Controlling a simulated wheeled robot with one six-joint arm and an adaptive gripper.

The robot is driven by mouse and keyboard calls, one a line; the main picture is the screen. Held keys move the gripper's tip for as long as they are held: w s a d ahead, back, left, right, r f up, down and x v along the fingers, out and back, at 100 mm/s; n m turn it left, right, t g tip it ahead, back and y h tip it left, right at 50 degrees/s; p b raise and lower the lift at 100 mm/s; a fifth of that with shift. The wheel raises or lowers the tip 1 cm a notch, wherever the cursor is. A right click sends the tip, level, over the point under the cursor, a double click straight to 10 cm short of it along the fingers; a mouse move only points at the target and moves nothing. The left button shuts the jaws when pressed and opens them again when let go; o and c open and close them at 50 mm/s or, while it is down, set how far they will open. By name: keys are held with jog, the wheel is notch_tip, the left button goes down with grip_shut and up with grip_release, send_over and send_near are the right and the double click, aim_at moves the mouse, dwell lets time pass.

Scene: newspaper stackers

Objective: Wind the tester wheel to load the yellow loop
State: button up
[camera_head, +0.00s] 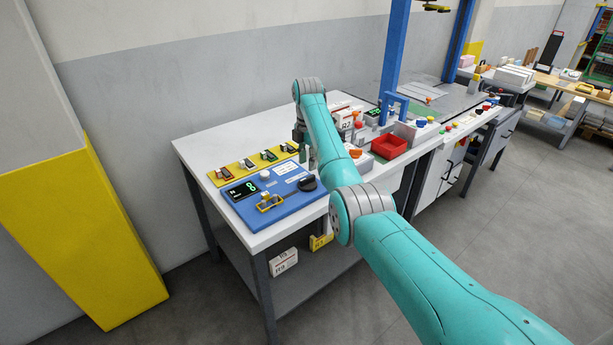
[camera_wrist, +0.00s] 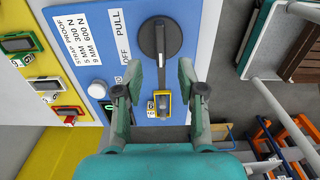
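The blue tester (camera_head: 262,190) lies on the white table, with a lit green display (camera_head: 243,190) at its left. Its black wheel (camera_head: 307,183) sits at the right end; in the wrist view the wheel (camera_wrist: 158,40) has a grey crank bar and is near the top. The yellow loop (camera_head: 268,203) is at the tester's front; in the wrist view the loop (camera_wrist: 161,104) appears upright between my fingers. My gripper (camera_wrist: 161,72) is open and empty, its fingertips just below the wheel in the picture. In the head view my arm mostly hides the gripper.
A red bin (camera_head: 389,147) and a blue frame (camera_head: 394,60) stand to the right. Boxes (camera_head: 284,262) sit on the lower shelf. A white label (camera_wrist: 80,40) is beside the wheel.

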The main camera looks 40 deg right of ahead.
aim_at(308, 177)
notch_tip(308, 177, down, 6)
jog(key=shift+f, duration=0.25)
grip_shut()
